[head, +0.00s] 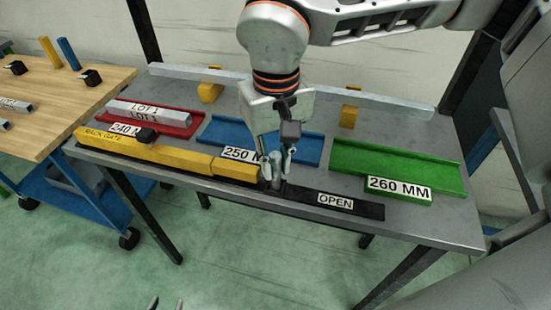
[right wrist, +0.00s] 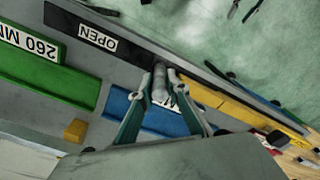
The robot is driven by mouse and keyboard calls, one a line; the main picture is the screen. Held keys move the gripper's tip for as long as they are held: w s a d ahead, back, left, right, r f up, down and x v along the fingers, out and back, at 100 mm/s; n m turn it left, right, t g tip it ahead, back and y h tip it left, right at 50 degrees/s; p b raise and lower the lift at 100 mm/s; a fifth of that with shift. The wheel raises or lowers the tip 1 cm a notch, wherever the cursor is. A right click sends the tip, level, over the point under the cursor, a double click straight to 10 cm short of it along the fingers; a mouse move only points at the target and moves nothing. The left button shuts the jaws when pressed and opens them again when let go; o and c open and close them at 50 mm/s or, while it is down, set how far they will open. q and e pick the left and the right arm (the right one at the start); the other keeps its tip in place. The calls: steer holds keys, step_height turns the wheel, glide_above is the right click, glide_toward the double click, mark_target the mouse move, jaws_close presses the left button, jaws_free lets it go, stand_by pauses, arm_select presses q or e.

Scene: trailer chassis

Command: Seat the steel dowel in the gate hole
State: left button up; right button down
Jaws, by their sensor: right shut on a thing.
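The dowel's far end is by the joint between the yellow bar (right wrist: 235,108) and the black "OPEN" strip (right wrist: 130,48). The gate hole is hidden by the gripper and dowel, so I cannot tell whether the dowel is in it. My left gripper (head: 167,303) shows only its fingertips, apart and empty, at the bottom edge of the head view.
Red (head: 183,128), blue (head: 308,148) and green (head: 400,165) trays lie on the grey table (head: 440,224). A grey bar (head: 150,111) lies in the red tray. Small yellow blocks stand by the back rail (head: 300,93). A wooden bench (head: 80,90) stands left.

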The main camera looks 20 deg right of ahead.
steer(key=c, duration=1.8)
jaws_free()
steer(key=shift+c, duration=0.2)
step_height(320, 180, up, 12)
steer(key=shift+f, duration=0.1)
